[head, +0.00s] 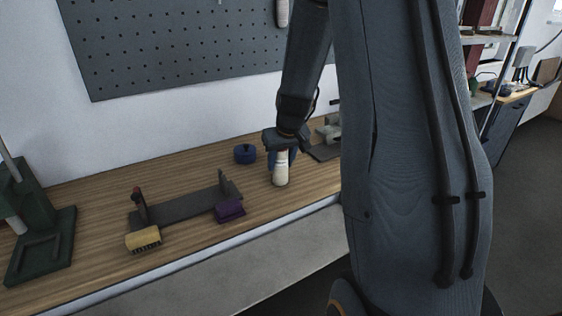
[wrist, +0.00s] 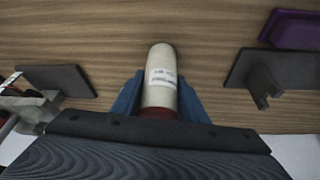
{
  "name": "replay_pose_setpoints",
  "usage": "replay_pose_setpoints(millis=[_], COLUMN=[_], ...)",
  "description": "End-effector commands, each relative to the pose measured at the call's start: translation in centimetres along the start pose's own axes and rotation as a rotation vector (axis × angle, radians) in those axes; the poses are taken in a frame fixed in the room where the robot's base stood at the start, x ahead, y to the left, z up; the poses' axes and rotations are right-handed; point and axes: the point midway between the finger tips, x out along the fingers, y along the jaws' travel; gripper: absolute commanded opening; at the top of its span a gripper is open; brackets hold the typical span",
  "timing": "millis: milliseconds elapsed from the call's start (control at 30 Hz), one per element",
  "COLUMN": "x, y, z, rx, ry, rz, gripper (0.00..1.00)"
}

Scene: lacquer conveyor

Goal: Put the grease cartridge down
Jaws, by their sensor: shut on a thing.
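The grease cartridge (head: 281,173) is a cream cylinder with a rounded end, held roughly upright at the wooden workbench. In the wrist view the cartridge (wrist: 161,80) shows a printed label and a dark red band near my gripper. My gripper (head: 281,156) is shut on it, with a blue finger on each side; the gripper also shows in the wrist view (wrist: 160,100). The cartridge's lower end is at or just above the bench top (head: 100,190); I cannot tell whether it touches.
A dark blue round container (head: 245,153) stands left of the cartridge. A grey stand (head: 185,205), a purple tray (head: 230,209) and a yellow brush-like block (head: 143,238) lie further left. A green press (head: 40,230) stands at the far left.

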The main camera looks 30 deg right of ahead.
Motion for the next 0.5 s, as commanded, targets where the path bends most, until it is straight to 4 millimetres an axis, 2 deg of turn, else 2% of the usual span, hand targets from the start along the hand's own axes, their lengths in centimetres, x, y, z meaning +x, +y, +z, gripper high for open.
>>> replay_pose_setpoints(millis=[200,233,300,500], x=[0.41,0.34,0.3,0.28], y=[0.0,-0.01,-0.01,-0.01], z=[0.11,0.14,0.13,0.12], rx=[0.0,0.0,0.0,0.0], ry=[0.001,0.0,0.0,0.0], rz=[0.0,0.0,0.0,0.0], gripper=[0.08,0.45,0.56,0.58])
